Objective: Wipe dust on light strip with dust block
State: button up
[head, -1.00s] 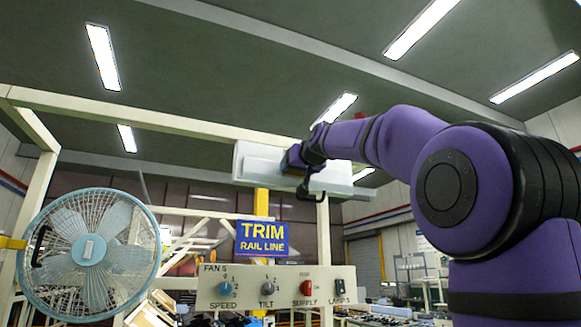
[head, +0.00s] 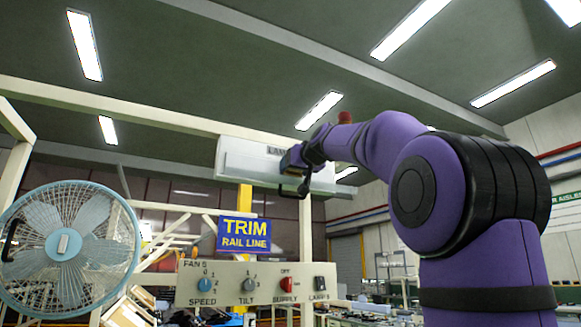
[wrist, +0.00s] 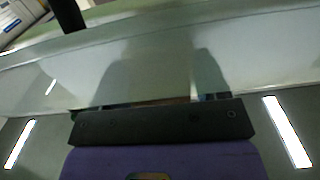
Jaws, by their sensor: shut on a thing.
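The light strip (head: 245,158) is a long pale box under the cream beam in the head view. In the wrist view it is a wide pale band (wrist: 40,85) across the frame. My gripper (head: 291,163) is at the right half of the strip's front face. It is shut on the dust block (head: 287,157), which shows as a small blue and yellowish piece at the strip's face. I cannot tell if it touches. The wrist view shows only a brownish sliver past the dark gripper body. No dust can be made out on the strip.
A blue fan (head: 66,245) stands at the left. A control panel (head: 255,284) with knobs and switches is below the strip, under a blue TRIM RAIL LINE sign (head: 244,235). A cream beam (head: 120,108) runs above, and a post (head: 306,230) stands below the strip.

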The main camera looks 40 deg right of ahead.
jog(key=shift+s+d, duration=0.35)
jog(key=shift+d, duration=1)
jog(key=shift+s+d, duration=0.35)
jog(key=shift+d, duration=1)
jog(key=shift+s+d, duration=0.35)
jog(key=shift+d, duration=1)
jog(key=shift+s, duration=0.1)
jog(key=shift+v, duration=2.9)
jog(key=v, duration=0.3)
